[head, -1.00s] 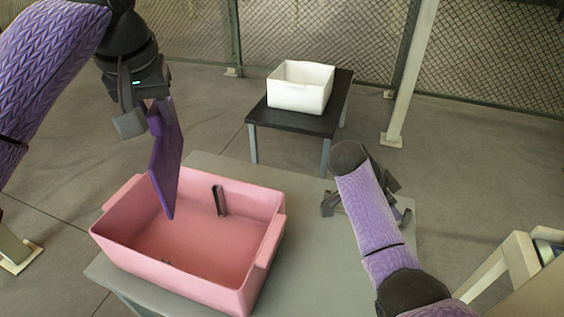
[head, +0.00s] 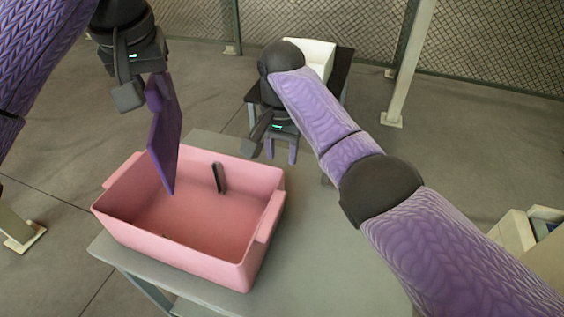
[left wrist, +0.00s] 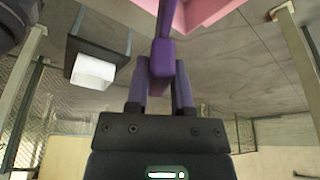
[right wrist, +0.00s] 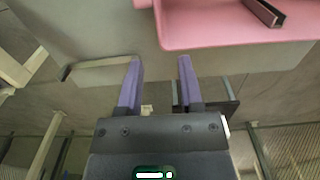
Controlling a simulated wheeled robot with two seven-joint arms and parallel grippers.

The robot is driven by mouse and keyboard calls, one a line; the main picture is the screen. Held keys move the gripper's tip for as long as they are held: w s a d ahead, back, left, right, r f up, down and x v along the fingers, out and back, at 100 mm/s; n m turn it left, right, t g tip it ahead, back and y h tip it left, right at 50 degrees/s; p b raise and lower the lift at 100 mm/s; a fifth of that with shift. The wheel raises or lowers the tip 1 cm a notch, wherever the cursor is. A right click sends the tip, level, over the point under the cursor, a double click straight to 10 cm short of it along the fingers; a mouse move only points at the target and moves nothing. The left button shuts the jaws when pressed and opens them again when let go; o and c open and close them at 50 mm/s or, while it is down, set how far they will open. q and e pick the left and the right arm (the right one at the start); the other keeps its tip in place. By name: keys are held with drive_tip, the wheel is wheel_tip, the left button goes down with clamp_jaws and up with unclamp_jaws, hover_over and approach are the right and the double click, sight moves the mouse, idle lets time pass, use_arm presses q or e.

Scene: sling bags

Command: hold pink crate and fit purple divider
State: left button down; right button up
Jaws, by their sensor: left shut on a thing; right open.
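The pink crate (head: 228,262) stands on the grey table, open at the top. A dark slotted guide (head: 219,177) is on the inside of its far wall. My left gripper (head: 152,84) is shut on the purple divider (head: 164,148), which hangs upright but slightly tilted over the crate's left part. The divider also shows between the fingers in the left wrist view (left wrist: 162,58). Whether its lower corner is below the rim is hard to tell. My right gripper (head: 281,160) is open and empty, beyond the crate's far right corner. The crate's rim is ahead of it in the right wrist view (right wrist: 230,40).
The grey table (head: 310,255) has bare room right of the crate. A white bin (head: 322,60) sits on a small black table (head: 341,85) behind, partly hidden by my right arm. A mesh fence and posts stand at the back.

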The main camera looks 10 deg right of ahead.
sight(282, 176)
wheel_tip(282, 176, down, 10)
drive_tip(key=shift+r, duration=0.2)
clamp_jaws()
idle(1.4)
